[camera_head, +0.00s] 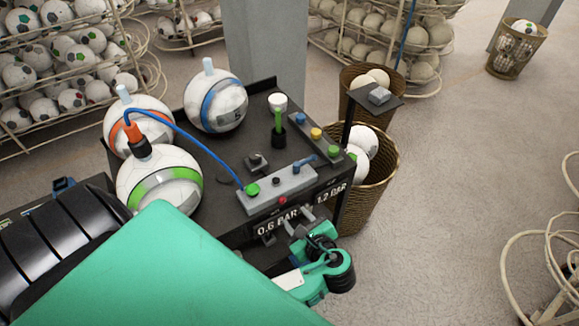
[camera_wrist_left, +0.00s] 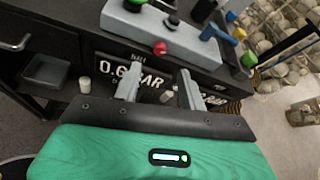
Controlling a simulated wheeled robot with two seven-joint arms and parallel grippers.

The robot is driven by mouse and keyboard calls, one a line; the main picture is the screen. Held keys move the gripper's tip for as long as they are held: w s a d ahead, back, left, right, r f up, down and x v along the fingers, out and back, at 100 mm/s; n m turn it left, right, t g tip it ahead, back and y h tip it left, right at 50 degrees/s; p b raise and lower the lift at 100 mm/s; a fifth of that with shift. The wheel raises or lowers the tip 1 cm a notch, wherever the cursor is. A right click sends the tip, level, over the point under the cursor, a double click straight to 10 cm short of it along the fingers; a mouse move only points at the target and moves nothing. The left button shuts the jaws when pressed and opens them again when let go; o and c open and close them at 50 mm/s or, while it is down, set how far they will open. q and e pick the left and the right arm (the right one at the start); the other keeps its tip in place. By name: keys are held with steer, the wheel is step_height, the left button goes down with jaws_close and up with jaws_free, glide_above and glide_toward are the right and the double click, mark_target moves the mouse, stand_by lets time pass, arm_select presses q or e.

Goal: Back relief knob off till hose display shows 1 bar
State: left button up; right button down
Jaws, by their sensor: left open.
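My left gripper (camera_wrist_left: 158,88) is open at the front of the black workbench, below the grey valve block (camera_head: 277,188). The ball display (camera_head: 277,226) reads 0.6 BAR. The other display (camera_head: 331,193) reads 1.2 BAR in the head view; a finger partly covers it in the left wrist view. The block carries a red button (camera_head: 283,199) and a blue lever (camera_head: 304,158). My right gripper is not in view.
A blue hose (camera_head: 190,134) runs from the orange fitting on the green-striped ball (camera_head: 160,178) to the block. Orange- and blue-striped balls (camera_head: 215,101) stand behind. A wicker basket (camera_head: 370,185) stands beside the bench. Open floor lies to the right.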

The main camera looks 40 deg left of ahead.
arm_select(q)
steer(key=b+v, duration=0.1)
steer(key=v, duration=0.5)
steer(key=shift+d, duration=0.1)
